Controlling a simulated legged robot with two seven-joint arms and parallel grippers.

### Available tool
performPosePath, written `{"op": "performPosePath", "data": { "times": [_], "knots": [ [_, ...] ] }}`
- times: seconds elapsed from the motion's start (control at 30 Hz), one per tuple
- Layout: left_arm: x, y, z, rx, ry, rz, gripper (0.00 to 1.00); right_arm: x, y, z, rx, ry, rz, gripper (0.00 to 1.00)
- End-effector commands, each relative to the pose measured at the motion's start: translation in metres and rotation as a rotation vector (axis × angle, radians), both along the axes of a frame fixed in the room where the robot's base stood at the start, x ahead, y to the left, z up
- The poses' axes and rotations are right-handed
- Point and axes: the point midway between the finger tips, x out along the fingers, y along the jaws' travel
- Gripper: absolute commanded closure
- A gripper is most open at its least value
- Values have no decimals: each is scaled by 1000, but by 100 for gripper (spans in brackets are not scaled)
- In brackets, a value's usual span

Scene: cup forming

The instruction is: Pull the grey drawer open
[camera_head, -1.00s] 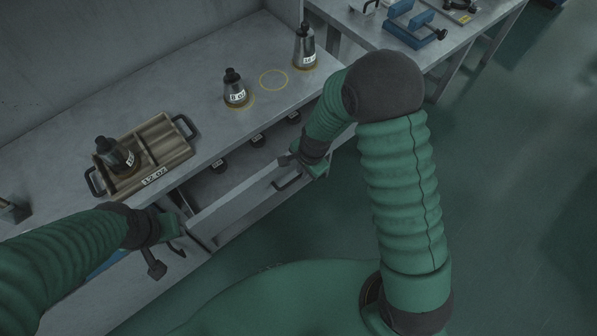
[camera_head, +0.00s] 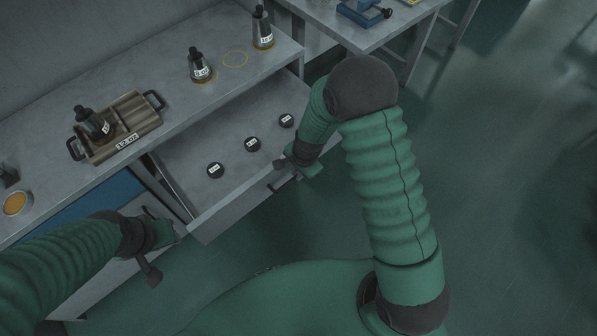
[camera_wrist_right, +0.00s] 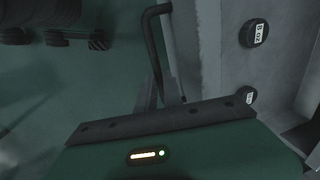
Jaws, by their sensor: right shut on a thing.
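The grey drawer (camera_head: 238,206) stands pulled out from under the workbench, with its inside showing. Three black round pieces with white labels lie in it, at the left (camera_head: 215,170), middle (camera_head: 252,144) and right (camera_head: 286,120). My right gripper (camera_head: 284,174) is at the drawer front, shut on the dark bar handle (camera_wrist_right: 152,45). In the right wrist view the handle runs down between the fingers, which are partly hidden by the gripper body. My left gripper (camera_head: 158,255) hangs left of the drawer, apart from it; its jaw opening is unclear.
A blue drawer (camera_head: 75,210) is at the left. Open floor lies to the right.

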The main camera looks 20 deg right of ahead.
Motion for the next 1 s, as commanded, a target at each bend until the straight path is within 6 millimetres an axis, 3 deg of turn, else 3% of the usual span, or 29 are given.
{"op": "performPosePath", "data": {
  "times": [0.37, 0.4, 0.53, 0.83, 1.0],
  "knots": [
    [0, 0, 0, 0, 0, 0, 64, 1, -3, 1, -4, -6, -4, 100],
    [0, 0, 0, 0, 0, 0, 64, 1, -3, 1, -4, -6, -4, 84],
    [0, 0, 0, 0, 0, 0, 64, 0, -2, 1, -2, -3, -3, 68],
    [0, 0, 1, 0, 0, 0, 64, -1, 0, 2, 0, -1, -1, 68],
    [0, 0, 5, 0, 0, 0, 64, -4, -1, 25, -1, -4, 1, 68]
  ]
}}
